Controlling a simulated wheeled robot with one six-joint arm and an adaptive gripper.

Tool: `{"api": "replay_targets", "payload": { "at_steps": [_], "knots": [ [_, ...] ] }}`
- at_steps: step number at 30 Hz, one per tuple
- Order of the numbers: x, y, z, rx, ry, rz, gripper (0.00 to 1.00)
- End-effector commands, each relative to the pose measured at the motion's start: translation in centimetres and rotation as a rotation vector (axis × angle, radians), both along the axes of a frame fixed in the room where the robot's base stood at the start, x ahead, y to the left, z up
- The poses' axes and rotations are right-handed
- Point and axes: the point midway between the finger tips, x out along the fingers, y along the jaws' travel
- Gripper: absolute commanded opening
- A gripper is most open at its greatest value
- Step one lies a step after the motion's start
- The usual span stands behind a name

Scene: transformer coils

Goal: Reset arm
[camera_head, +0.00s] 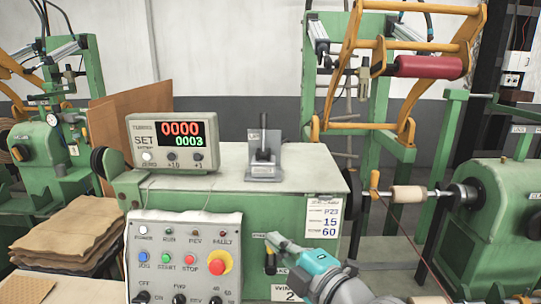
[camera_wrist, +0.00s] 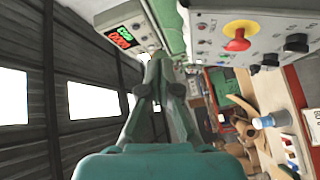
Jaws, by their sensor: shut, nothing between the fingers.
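My gripper (camera_head: 277,243) shows at the lower middle of the head view, in front of the green cabinet and right of the control panel (camera_head: 183,252). It is shut and holds nothing. In the wrist view its fingers (camera_wrist: 160,65) come together at the upper middle. A black handle on the cabinet front (camera_head: 270,264) is just behind and below the fingertips; I cannot tell whether they touch it.
A counter display (camera_head: 172,143) reading 0000 and 0003 and a small lever (camera_head: 263,150) stand on the cabinet top. A winding machine (camera_head: 505,200) stands at right with a spool (camera_head: 408,195). Brown sheets (camera_head: 70,235) lie stacked at left. The wrist view shows a red button (camera_wrist: 237,40).

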Motion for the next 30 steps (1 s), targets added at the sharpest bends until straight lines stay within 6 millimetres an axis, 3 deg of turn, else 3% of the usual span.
{"api": "replay_targets", "payload": {
  "at_steps": [8,14,21,30],
  "knots": [
    [-2.0,-3.3,-9.1,0.204,0.177,-0.136,0.00],
    [-4.9,-5.9,-15.2,0.353,0.283,-0.244,0.00],
    [-9.8,-9.1,-21.4,0.518,0.383,-0.369,0.00],
    [-17.5,-12.5,-27.2,0.704,0.473,-0.508,0.00]
  ]
}}
